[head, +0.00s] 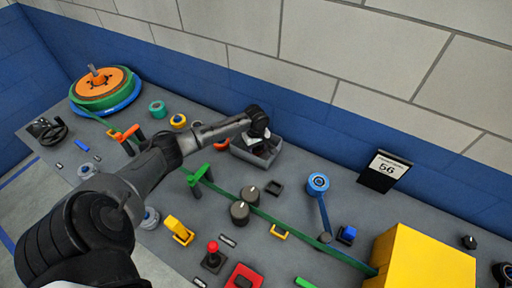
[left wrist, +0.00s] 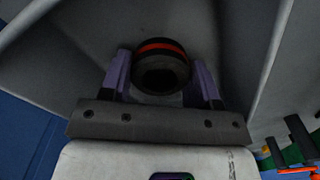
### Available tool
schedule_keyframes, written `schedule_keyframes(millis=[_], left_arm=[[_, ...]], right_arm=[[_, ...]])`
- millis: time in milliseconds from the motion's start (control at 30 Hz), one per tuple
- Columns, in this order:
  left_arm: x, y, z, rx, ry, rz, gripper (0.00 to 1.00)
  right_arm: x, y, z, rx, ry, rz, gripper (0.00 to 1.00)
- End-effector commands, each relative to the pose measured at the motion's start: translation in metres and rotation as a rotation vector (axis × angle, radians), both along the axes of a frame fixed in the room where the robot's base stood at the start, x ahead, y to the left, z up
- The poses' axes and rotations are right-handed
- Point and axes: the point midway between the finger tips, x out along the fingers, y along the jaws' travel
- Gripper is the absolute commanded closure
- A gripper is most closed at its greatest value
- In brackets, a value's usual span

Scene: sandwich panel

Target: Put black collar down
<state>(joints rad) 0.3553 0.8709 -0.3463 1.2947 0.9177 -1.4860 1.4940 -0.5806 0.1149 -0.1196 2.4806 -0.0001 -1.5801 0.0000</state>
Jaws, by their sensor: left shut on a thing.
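The black collar (left wrist: 160,68), a short dark ring with an orange-red band, sits between the two purple-grey fingers of my left gripper (left wrist: 162,82) in the left wrist view. The gripper is shut on it. Grey sloping walls of a bin (left wrist: 60,55) surround the collar and fingers. In the head view my left gripper (head: 263,145) points down into the small grey bin (head: 246,157) at the back of the panel. The collar cannot be made out there. Whether it touches the bin floor cannot be told. My right gripper is not in view.
Left of the bin are a yellow ring (head: 179,121), a green ring (head: 158,109) and a large orange and green wheel (head: 100,84). Dark knobs (head: 240,211), a blue roller (head: 318,183) and a yellow box (head: 425,260) lie to the right. A wall stands behind.

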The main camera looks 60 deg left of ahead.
Motion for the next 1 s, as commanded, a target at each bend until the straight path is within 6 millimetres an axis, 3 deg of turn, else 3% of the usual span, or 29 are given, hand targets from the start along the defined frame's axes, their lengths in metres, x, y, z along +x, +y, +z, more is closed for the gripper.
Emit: schedule_keyframes(millis=[267, 300, 533, 833, 1000], left_arm=[[0.000, 0.000, -0.002, -0.001, 0.000, 0.001, 0.70], [0.000, 0.000, -0.002, 0.000, 0.000, 0.000, 0.40], [0.000, 0.000, -0.002, 0.000, 0.000, 0.000, 0.19], [0.000, 0.000, 0.000, 0.001, -0.001, -0.001, 0.19], [0.000, 0.001, 0.024, 0.001, -0.002, -0.001, 0.19]], right_arm=[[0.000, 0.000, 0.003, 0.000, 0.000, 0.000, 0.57], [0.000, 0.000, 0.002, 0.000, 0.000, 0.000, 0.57], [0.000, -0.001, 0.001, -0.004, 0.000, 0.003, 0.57], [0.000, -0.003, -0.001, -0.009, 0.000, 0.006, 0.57], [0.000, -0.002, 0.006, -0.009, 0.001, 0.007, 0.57]])
